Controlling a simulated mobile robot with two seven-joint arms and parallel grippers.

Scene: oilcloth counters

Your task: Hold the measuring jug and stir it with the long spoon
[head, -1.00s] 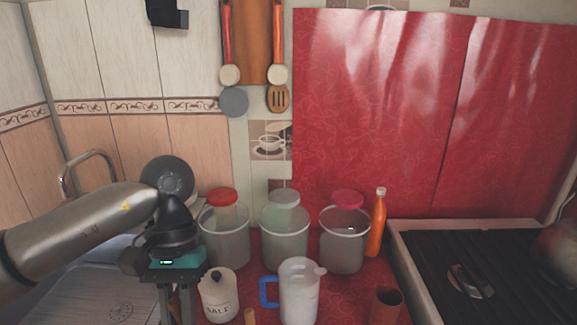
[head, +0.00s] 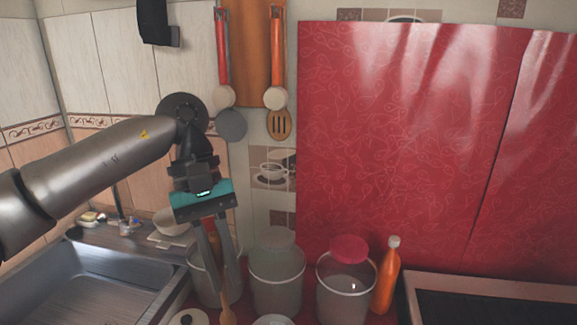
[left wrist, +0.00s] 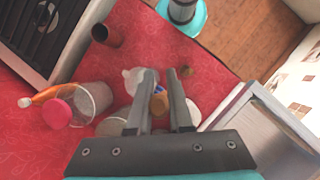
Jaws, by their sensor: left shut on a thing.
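My left gripper (head: 225,288) is shut on the long wooden spoon (head: 228,314), which hangs down between its fingers. The spoon also shows end-on between the fingers in the left wrist view (left wrist: 158,104). The measuring jug (head: 272,320) is cut off by the bottom edge of the head view, to the right of the spoon; only its pale rim shows. In the left wrist view the jug (left wrist: 132,77) stands on the red counter beside the fingers, partly hidden by them. The spoon appears outside the jug. My right gripper is in neither view now.
A white salt jar (head: 187,318) stands left of the spoon. Lidded containers (head: 277,280) (head: 345,290) and an orange bottle (head: 387,275) line the back. A brown cup (left wrist: 107,35) stands near the stove (left wrist: 45,30). The sink (head: 90,285) is at left.

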